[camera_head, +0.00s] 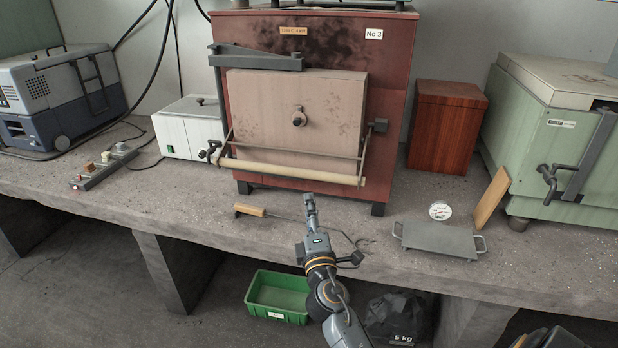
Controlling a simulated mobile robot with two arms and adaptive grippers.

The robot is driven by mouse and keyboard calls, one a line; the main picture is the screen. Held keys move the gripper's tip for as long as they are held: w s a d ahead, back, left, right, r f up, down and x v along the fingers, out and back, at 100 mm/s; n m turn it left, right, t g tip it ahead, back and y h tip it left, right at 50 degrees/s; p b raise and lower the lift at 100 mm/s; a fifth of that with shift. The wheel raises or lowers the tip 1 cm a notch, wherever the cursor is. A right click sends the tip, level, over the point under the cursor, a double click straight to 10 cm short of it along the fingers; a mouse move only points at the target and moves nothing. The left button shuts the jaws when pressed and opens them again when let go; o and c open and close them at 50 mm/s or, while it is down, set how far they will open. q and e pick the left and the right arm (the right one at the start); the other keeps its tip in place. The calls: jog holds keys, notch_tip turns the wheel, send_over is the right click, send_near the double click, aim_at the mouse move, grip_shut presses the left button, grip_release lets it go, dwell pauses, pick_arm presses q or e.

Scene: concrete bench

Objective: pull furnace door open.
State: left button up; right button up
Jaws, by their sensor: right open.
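The furnace (390,100) is a dark red, soot-marked box at the back of the bench. Its door (260,105) is a pale pinkish slab on the front, with a round knob-like peephole (299,116) in the middle. The door looks shut. A long pale handle bar (290,172) runs across below the door on metal side arms. My right gripper (310,203) is open and empty, in front of and below the handle bar near its right half, apart from it as far as I can tell. My left gripper is not in view.
A wooden-handled tool (250,210) lies on the bench (200,210) around my gripper. A grey tray (438,238), a dial (440,211) and a wooden block (492,198) are to the right. A white box (188,130) stands left of the furnace, a red-brown box (445,130) right.

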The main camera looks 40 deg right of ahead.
aim_at(303, 177)
jog(key=x, duration=1.3)
jog(key=shift+w+f+p, duration=0.15)
jog(key=shift+w+p, duration=0.2)
jog(key=shift+p, duration=0.05)
jog(key=shift+c, duration=0.2)
grip_shut()
